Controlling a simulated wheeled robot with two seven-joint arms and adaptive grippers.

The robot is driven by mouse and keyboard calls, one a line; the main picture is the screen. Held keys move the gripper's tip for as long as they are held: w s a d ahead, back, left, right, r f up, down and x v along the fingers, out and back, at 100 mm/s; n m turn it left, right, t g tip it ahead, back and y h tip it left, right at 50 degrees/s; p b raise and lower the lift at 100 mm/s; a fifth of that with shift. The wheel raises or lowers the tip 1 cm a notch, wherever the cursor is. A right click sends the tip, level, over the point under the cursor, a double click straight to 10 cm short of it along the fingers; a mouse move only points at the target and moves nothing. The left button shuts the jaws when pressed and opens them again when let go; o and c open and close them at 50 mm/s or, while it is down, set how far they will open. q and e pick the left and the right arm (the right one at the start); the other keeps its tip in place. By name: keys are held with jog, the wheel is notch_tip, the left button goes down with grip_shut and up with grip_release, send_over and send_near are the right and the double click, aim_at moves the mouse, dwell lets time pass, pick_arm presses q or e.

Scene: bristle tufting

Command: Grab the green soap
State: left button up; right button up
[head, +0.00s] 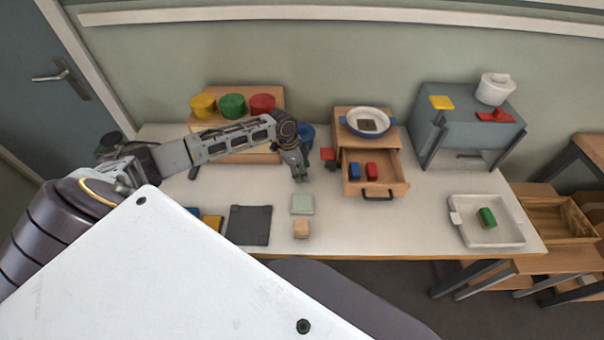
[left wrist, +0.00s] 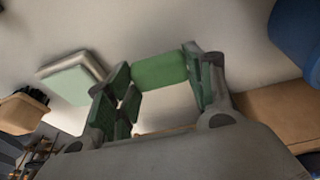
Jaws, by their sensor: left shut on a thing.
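The green soap, a plain green block (left wrist: 160,70), sits between the fingers of my left gripper in the left wrist view. My left gripper (head: 301,174) is shut on it, over the middle of the table, just left of the open drawer. In the head view the gripper hides the held block. Another green block (head: 487,217) lies in the white tray (head: 462,234) at the right. My right gripper is not in view.
The open drawer (head: 385,190) holds red and blue blocks. A grey cabinet (head: 465,135) stands at the back right.

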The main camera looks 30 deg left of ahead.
pick_arm(q)
notch_tip(320, 180, up, 8)
jog(key=shift+r, duration=0.1)
dwell(0.4)
